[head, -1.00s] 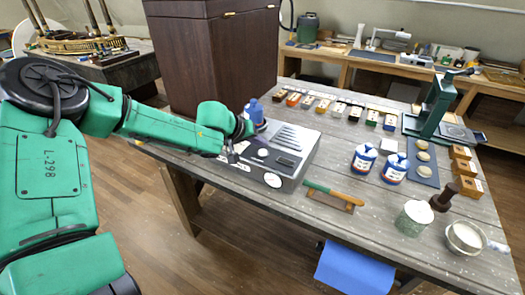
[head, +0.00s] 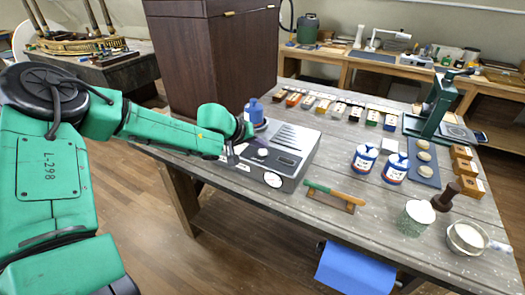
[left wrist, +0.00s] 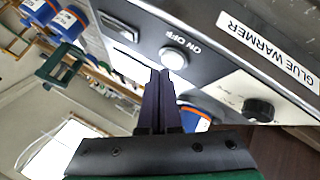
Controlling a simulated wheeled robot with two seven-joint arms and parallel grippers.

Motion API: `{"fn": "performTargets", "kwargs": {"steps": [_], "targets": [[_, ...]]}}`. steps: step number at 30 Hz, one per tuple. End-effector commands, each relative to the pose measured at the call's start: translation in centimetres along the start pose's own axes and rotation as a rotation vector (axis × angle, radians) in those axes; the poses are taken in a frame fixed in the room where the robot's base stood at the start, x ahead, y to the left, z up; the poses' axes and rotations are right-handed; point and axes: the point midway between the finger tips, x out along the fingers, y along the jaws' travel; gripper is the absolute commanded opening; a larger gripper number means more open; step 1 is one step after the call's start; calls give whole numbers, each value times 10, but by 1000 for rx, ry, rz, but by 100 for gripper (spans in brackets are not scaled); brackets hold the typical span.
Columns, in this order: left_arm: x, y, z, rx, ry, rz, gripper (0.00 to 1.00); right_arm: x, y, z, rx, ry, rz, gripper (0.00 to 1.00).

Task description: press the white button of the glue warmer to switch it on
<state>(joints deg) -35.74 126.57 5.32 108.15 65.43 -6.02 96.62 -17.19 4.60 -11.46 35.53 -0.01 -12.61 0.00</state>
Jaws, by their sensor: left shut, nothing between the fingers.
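The glue warmer (head: 292,163) is a grey box with a dark slotted top on the near left of the workbench. Its white button (left wrist: 174,57) is round and sits beside "ON OFF" lettering in the left wrist view; it also shows small in the head view (head: 262,152). My left gripper (left wrist: 160,73) is shut and empty, its dark fingertips close to the button's edge. I cannot tell whether they touch it. In the head view the left gripper (head: 233,160) is over the warmer's left part. My right gripper is not in view.
A black knob (left wrist: 258,110) is on the warmer's panel. A blue bottle (head: 254,112) stands behind my left wrist. Two blue-and-white jars (head: 364,158) and a green-handled tool (head: 334,193) are to the right. A dark cabinet (head: 222,60) rises behind.

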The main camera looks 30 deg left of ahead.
Motion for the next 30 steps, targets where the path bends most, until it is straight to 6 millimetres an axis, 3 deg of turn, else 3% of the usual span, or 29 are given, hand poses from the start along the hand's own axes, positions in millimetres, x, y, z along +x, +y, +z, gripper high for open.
{"fn": "performTargets", "kwargs": {"steps": [21, 30], "targets": [[7, -5, 5, -1, -1, -1, 0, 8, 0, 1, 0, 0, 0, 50], [-3, 2, -2, -2, -1, -1, 0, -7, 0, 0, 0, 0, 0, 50]]}}
